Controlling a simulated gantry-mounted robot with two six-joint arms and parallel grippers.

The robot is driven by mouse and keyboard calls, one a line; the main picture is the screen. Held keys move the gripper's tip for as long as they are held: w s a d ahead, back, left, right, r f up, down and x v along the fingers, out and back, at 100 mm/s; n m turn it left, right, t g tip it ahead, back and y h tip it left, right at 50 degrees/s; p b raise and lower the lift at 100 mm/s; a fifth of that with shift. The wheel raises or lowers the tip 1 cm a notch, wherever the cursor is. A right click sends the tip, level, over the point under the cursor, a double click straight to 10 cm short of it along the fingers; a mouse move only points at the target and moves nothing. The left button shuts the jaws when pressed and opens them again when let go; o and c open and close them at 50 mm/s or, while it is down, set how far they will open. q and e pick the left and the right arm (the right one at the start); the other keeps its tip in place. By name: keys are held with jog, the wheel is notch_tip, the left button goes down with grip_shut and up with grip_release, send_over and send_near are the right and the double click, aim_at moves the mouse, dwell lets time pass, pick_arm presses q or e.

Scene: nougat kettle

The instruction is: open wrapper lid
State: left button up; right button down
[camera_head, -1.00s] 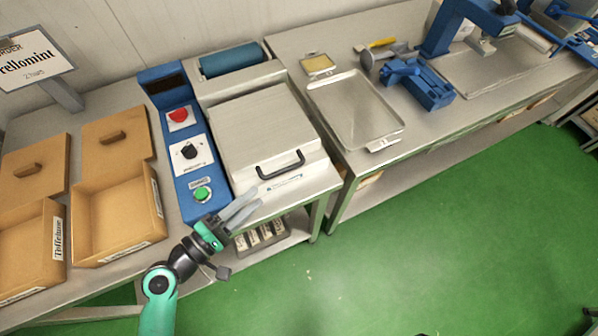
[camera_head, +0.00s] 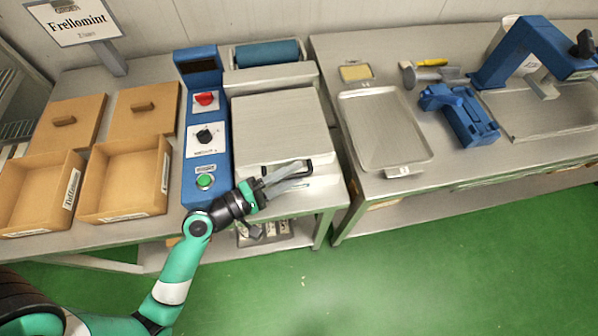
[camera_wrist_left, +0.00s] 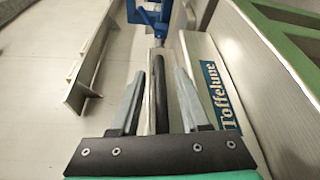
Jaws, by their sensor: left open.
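The wrapper lid (camera_head: 275,120) is a flat pale metal cover, closed on the wrapping machine, with a black bar handle (camera_head: 241,170) at its front edge. My left gripper (camera_head: 298,176) is at this handle, reaching in from the left, and hides part of it. In the left wrist view the black handle (camera_wrist_left: 159,100) runs between the two grey fingers of my left gripper (camera_wrist_left: 160,78). The fingers are open, with a visible gap on each side of the handle. My right gripper is not in view.
A blue control panel (camera_head: 207,135) with red, black and green controls stands left of the lid. A blue roller (camera_head: 267,53) lies behind it. Cardboard boxes (camera_head: 125,185) are on the left. A metal tray (camera_head: 385,130) and blue tools sit on the right table.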

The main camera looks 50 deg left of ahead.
pick_arm(q)
jog(key=shift+s, duration=0.1)
jog(key=shift+c, duration=0.9)
grip_shut()
dwell(0.4)
